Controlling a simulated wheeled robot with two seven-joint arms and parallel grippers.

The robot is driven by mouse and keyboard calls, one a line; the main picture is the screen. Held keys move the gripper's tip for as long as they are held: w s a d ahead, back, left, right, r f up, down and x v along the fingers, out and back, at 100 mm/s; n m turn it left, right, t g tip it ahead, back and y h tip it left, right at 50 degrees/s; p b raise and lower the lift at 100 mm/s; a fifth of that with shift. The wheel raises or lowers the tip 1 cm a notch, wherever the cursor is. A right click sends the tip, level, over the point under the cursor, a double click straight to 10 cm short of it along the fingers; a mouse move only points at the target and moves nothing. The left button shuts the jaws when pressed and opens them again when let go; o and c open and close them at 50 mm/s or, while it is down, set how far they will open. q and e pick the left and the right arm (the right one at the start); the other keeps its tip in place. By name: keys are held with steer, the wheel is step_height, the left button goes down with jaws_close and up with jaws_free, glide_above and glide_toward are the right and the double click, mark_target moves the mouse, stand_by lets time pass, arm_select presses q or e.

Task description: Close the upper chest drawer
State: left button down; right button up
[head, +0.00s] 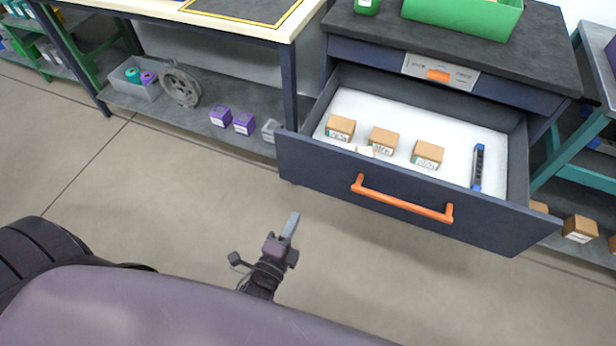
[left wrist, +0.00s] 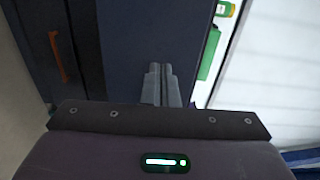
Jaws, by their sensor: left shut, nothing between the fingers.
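The chest drawer (head: 310,168) under the worktop stands pulled far out, with a dark blue front and an orange bar handle (head: 402,203). Its white floor holds several small items. My left gripper (head: 292,222) is shut and empty, in front of the drawer's left part and apart from it in the head view. In the left wrist view the shut fingers (left wrist: 160,72) point at a dark blue panel (left wrist: 125,40), with an orange handle (left wrist: 57,57) at its left. I cannot tell from that view whether the fingertips touch the panel. My right gripper is not in view.
In the drawer lie cardboard boxes (head: 428,154) and a blue-and-black tool (head: 478,166). A green bin (head: 465,18) stands on the chest top (head: 400,36). A workbench (head: 260,22) with a lower shelf stands left. Teal shelving stands right. The floor (head: 190,190) before the drawer is clear.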

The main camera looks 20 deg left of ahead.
arm_select(q)
glide_toward(319, 167)
steer(key=w, duration=0.5)
steer(key=shift+w+d, duration=0.1)
steer(key=shift+w, duration=0.85)
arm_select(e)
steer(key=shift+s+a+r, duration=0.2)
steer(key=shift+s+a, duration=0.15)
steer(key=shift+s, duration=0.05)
arm_select(q)
steer(key=shift+w, duration=0.1)
